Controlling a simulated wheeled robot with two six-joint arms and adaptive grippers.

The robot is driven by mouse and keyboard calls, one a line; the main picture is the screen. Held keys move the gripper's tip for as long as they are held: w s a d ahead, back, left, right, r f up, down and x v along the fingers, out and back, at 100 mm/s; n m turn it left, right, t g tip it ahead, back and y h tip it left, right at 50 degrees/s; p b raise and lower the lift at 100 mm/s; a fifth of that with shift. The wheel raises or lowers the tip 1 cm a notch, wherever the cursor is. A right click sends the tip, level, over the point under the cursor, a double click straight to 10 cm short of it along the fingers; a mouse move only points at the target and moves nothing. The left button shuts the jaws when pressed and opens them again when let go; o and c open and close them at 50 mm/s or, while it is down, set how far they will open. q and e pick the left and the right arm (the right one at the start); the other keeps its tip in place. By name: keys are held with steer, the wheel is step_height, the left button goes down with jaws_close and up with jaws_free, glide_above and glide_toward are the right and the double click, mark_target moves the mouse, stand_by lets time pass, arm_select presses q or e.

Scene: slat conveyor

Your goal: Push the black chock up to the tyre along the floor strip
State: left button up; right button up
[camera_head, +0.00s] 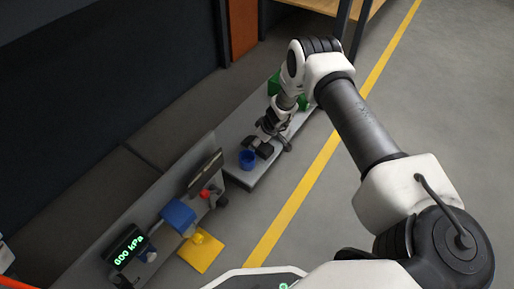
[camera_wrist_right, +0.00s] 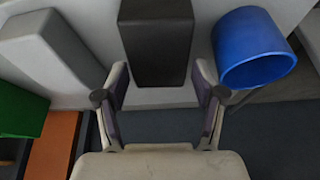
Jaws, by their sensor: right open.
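A black block, which looks like the chock (camera_wrist_right: 157,40), lies on the light grey strip in the right wrist view. My right gripper (camera_wrist_right: 160,97) is open, with one finger on either side of the chock's near end; I cannot tell whether they touch. In the head view, my right gripper (camera_head: 273,140) is low over the grey bench, and a dark block beside it, likely the chock (camera_head: 261,150), is partly hidden. I cannot clearly make out a tyre in either view. My left gripper is not in view.
A blue cup (camera_wrist_right: 252,47) stands right of the chock, also in the head view (camera_head: 247,160). A grey block (camera_wrist_right: 48,50) and a green box (camera_wrist_right: 20,110) lie left. A gauge display (camera_head: 125,248) and yellow plate (camera_head: 202,253) are nearer. The floor beyond the yellow line is clear.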

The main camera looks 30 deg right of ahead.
steer(key=shift+x, duration=0.85)
steer(key=shift+s+d+r, duration=0.1)
steer(key=c, duration=1.1)
steer(key=shift+r, duration=0.1)
